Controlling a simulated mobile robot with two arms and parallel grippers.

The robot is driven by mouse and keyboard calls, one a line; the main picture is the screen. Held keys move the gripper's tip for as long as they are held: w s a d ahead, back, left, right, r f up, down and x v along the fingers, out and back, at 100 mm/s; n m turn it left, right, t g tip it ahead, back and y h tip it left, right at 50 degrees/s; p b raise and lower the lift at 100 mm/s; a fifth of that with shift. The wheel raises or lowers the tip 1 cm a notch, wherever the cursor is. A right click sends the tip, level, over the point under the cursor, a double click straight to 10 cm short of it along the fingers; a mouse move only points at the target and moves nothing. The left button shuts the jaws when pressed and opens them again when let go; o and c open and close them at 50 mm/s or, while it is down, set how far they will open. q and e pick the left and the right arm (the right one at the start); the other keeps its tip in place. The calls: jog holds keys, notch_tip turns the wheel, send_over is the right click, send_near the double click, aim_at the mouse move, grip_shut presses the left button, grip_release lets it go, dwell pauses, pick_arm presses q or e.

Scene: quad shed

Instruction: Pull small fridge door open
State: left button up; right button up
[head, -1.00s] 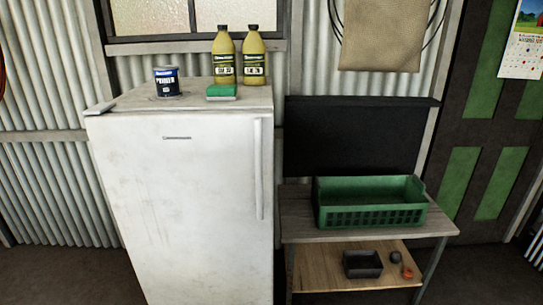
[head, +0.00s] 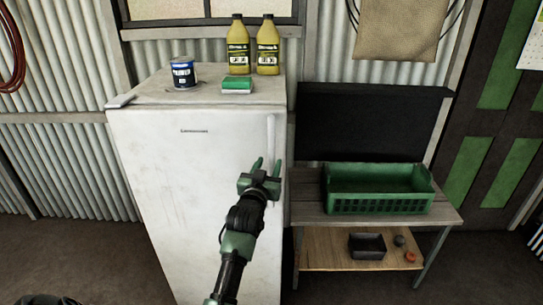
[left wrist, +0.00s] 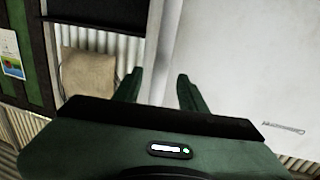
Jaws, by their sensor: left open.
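The small white fridge (head: 190,215) stands at the centre left in the head view, its door closed. Its vertical white handle (head: 271,134) runs down the right edge of the door. My left gripper (head: 267,162) is open in front of the lower part of the handle, with one finger on each side of its line in the picture. In the left wrist view, the open fingers (left wrist: 157,84) point along the fridge door (left wrist: 245,60), with a pale vertical strip between them. I cannot tell whether the fingers touch the handle. My right gripper is not in view.
On the fridge top stand a paint tin (head: 183,75), two yellow bottles (head: 238,45) and a green sponge (head: 237,85). To the right, a wooden bench (head: 308,200) holds a green crate (head: 378,205). A small black tray (head: 367,246) lies on its lower shelf.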

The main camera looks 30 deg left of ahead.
aim_at(271, 161)
pick_arm(q)
jog(key=shift+p+x, duration=0.35)
jog(key=shift+x, duration=1.7)
grip_shut()
jog(key=shift+f, duration=0.1)
